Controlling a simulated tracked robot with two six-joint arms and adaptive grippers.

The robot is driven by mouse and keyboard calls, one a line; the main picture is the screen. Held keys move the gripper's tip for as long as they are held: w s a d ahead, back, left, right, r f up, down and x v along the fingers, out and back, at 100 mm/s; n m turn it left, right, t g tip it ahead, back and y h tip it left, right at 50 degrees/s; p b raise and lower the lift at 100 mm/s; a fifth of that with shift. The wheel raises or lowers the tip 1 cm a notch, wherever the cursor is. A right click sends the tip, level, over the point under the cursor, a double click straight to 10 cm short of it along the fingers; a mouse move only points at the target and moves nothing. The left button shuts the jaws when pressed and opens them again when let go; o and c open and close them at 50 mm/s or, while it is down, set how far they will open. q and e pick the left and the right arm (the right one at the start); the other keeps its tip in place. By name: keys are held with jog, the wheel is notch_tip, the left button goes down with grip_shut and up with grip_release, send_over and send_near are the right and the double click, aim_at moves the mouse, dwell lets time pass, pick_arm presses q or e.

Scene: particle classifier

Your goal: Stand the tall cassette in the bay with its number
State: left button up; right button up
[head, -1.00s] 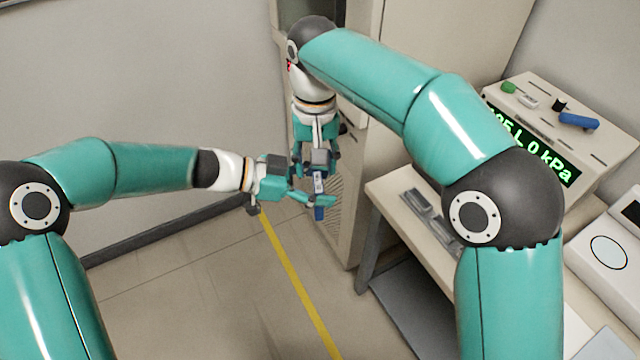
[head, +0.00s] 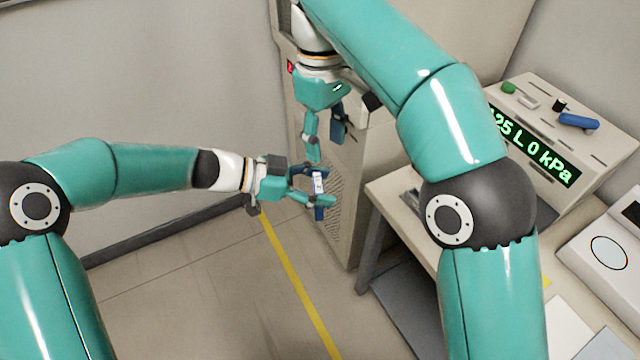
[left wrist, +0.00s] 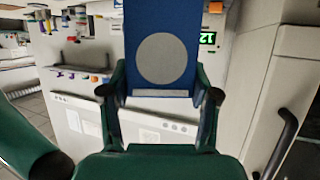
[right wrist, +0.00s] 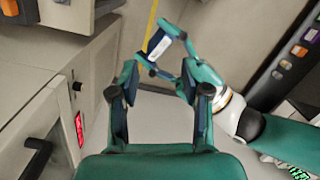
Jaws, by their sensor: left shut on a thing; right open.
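The tall cassette (head: 319,184) is blue with a white label and stands roughly upright in the air. My left gripper (head: 314,187) is shut on it. In the left wrist view the cassette (left wrist: 163,45) shows a round grey disc between the fingers. My right gripper (head: 326,148) is open and empty, just above the cassette and apart from it. In the right wrist view the cassette (right wrist: 158,43) lies beyond the open fingers, held by my left gripper. Its number is not readable. I cannot make out a numbered bay in these views.
A beige cabinet with a vent grille (head: 336,212) stands close behind both grippers. To the right is a bench (head: 385,188) carrying an instrument with a green display (head: 535,145) and a white device (head: 608,250). The floor with a yellow line (head: 290,275) is clear.

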jog(key=w+d+f+m+g, duration=0.15)
jog(key=d+f+m, duration=0.25)
jog(key=f, duration=1.2)
jog(key=d+f+m+g, duration=0.2)
jog(key=d+f+m, duration=0.25)
jog(key=f, duration=1.15)
jog(key=s+f+t+y, duration=0.2)
jog(key=s+f+y, duration=0.2)
jog(key=s+f, duration=0.7)
jog(key=s+d+f+m+t, duration=0.1)
jog(key=s+d+m+t, duration=0.1)
jog(key=s, duration=0.8)
jog(key=shift+s+f+m+t, duration=0.25)
jog(key=shift+m+t, duration=0.1)
jog(key=shift+t, duration=0.1)
jog(key=shift+w, duration=0.1)
